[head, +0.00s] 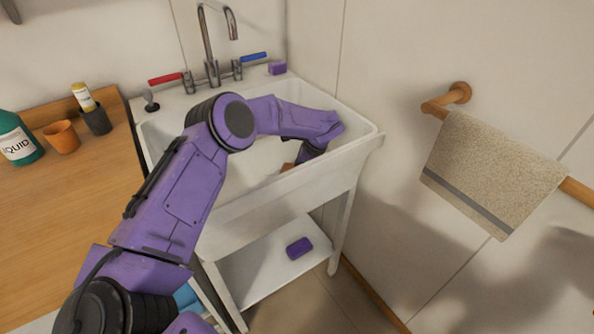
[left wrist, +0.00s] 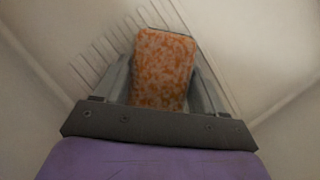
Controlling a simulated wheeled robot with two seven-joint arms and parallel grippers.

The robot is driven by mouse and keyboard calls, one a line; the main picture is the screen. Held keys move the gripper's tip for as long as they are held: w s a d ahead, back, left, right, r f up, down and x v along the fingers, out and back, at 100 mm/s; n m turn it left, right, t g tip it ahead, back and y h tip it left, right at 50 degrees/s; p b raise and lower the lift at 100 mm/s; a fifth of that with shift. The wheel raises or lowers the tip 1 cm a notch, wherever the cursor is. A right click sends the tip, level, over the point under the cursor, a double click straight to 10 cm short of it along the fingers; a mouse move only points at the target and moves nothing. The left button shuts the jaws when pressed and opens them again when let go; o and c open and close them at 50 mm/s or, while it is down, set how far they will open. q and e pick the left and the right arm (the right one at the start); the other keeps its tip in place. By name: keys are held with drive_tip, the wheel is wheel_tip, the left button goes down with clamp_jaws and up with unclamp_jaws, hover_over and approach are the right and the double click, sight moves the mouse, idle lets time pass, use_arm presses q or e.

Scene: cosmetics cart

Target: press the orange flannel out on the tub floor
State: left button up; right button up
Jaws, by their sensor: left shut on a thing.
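The orange flannel (left wrist: 163,72), a mottled orange and pale block shape, sits between the fingers of my left gripper (left wrist: 164,62) in the left wrist view. The gripper is shut on it. In the head view only a small orange-brown bit of the flannel (head: 287,167) shows inside the white tub (head: 270,205), below my left wrist. My arm and the tub's front wall hide most of it there. The pale tub floor (left wrist: 60,40) with ridged lines lies behind the flannel in the left wrist view. I cannot tell whether the flannel touches the floor. My right gripper is not in view.
A tap (head: 212,70) with a red and a blue lever stands at the tub's back. A purple block (head: 277,68) sits on the back rim, and another (head: 299,248) on the shelf below. A wooden counter (head: 60,220) is left; a towel (head: 490,175) hangs right.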

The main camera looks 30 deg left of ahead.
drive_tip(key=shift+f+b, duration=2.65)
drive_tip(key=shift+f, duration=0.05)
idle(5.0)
